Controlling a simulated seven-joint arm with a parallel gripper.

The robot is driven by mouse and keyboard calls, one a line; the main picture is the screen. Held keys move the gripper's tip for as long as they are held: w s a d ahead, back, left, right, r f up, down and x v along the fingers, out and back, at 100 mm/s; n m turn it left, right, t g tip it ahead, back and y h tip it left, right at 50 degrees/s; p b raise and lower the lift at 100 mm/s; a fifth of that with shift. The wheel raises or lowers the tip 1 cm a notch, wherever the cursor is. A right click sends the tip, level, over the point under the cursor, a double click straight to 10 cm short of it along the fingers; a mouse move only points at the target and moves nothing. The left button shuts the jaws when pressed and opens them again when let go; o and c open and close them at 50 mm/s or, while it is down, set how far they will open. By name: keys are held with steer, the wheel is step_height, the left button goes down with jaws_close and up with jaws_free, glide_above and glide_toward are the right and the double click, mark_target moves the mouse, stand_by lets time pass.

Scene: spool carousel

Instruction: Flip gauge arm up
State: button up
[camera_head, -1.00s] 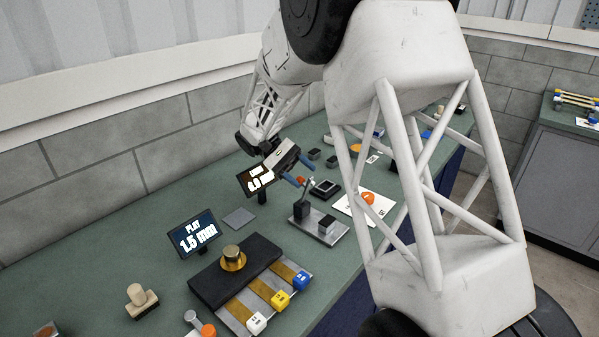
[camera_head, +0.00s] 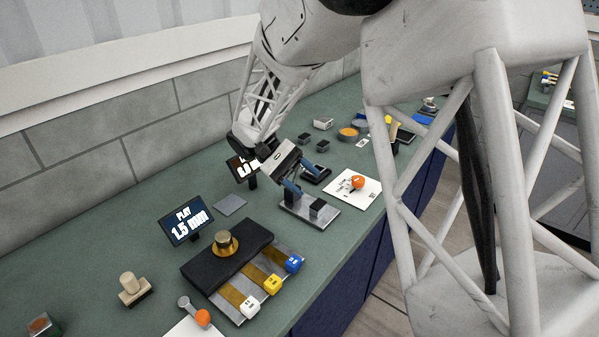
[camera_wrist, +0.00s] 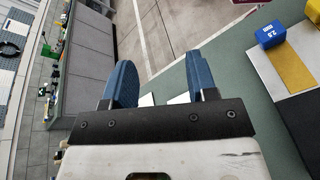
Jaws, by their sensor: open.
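The gauge stand (camera_head: 325,220) is a grey metal plate with dark blocks, near the middle of the bench. My gripper (camera_head: 298,191) is low over its left part, with blue fingers spread and pointing down to the right. The gauge arm cannot be made out now; my fingers cover that area, so its angle and any contact are unclear. In the wrist view, my gripper (camera_wrist: 161,80) shows two separated blue fingers with nothing gripped between them. The gauge stand is not recognisable there.
A display (camera_head: 187,220) reads "PLAY 1.5 mm"; another display (camera_head: 237,168) is partly behind my gripper. A black block (camera_head: 215,268) carries a brass spool (camera_head: 226,243). A white card (camera_head: 365,197) holds an orange ball (camera_head: 358,182). Blue, yellow and white tags lie in front.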

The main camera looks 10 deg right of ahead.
steer(key=shift+s+d+r, duration=0.1)
steer(key=shift+s+d, duration=0.05)
steer(key=shift+s, duration=0.55)
steer(key=shift+s+d, duration=0.1)
steer(key=shift+s, duration=0.55)
steer(key=shift+c, duration=0.3)
